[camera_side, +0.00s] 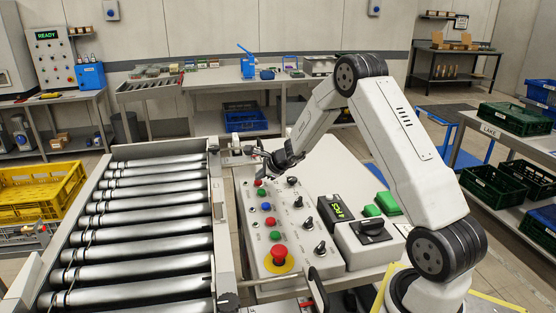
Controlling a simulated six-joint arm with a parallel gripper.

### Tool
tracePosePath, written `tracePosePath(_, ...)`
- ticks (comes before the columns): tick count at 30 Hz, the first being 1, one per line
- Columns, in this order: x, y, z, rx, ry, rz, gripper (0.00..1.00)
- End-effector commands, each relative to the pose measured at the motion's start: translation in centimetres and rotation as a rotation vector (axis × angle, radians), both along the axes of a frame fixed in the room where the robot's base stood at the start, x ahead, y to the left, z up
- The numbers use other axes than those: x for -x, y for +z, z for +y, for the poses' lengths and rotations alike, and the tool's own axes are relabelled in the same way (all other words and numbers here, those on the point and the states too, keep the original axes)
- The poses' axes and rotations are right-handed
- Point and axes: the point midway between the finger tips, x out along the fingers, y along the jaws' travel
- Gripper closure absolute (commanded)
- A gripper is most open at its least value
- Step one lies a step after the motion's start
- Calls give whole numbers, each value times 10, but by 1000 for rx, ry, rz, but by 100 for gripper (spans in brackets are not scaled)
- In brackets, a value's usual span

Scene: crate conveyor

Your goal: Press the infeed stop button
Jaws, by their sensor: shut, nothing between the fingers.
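A grey control panel (297,262) stands to the right of the roller conveyor. A column of small round buttons runs along its left side: a far red button (257,183), a green one (261,192), a blue one (266,206), a nearer red one (270,221) and a nearer green one (275,235). The labels are too small to read, so I cannot tell which is the infeed stop. My gripper (262,158) is shut and empty at the panel's far end, near the far red button. I cannot tell whether it touches anything.
A large red mushroom button (279,253) on a yellow disc is at the panel's near end. Black knobs (308,223) line its right side. A box with a lit display (339,206) stands to the right. The conveyor rollers (140,223) are empty.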

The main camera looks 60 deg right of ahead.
Motion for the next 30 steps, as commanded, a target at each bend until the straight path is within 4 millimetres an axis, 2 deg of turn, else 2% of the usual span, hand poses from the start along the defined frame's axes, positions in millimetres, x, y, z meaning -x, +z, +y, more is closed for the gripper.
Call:
tracePosePath(6, 0, 9, 0, 1, -1, -1, 100)
tracePosePath(22, 0, 13, 0, 1, 0, -2, 100)
tracePosePath(30, 0, 30, 0, 2, 1, -3, 100)
